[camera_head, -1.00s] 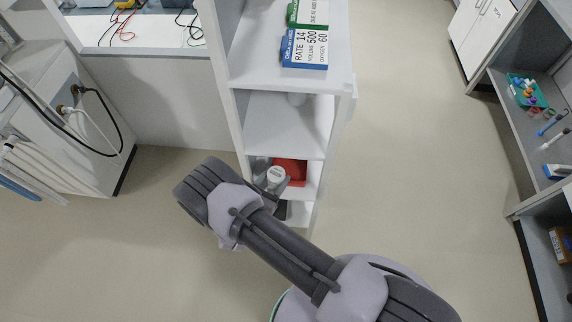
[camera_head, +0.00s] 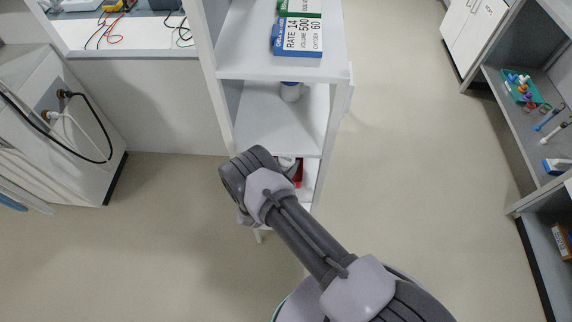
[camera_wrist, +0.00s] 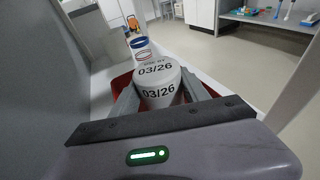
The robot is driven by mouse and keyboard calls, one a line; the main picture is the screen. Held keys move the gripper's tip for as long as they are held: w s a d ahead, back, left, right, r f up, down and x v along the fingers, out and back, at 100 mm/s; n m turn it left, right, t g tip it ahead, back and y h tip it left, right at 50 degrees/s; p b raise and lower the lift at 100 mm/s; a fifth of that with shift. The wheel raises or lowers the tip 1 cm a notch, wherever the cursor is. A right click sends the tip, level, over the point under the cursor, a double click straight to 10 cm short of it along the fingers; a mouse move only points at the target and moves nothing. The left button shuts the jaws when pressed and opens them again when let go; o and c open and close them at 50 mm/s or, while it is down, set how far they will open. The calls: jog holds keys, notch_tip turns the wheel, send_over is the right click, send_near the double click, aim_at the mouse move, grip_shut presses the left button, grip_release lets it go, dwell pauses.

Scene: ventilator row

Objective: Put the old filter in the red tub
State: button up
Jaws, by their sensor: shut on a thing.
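A white cylindrical filter (camera_wrist: 159,88) marked "03/26" sits between the fingers of my gripper (camera_wrist: 160,92) in the wrist view. My gripper is shut on it. The red tub (camera_wrist: 120,84) shows behind and to both sides of the filter; whether the filter is inside its rim or above it I cannot tell. In the head view only a small part of the red tub (camera_head: 298,172) shows on the lower shelf. My arm hides most of the tub and the gripper there.
A grey machine (camera_head: 62,128) with hoses stands left. A grey shelf (camera_head: 540,125) stands right. The floor between is clear.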

jog(key=o, duration=0.9)
jog(key=shift+f, duration=0.1)
jog(key=o, duration=0.5)
jog(key=shift+c, duration=0.2)
jog(key=shift+r, duration=0.35)
jog(key=p+v, duration=0.3)
jog(key=v, duration=0.9)
jog(key=shift+f, duration=0.15)
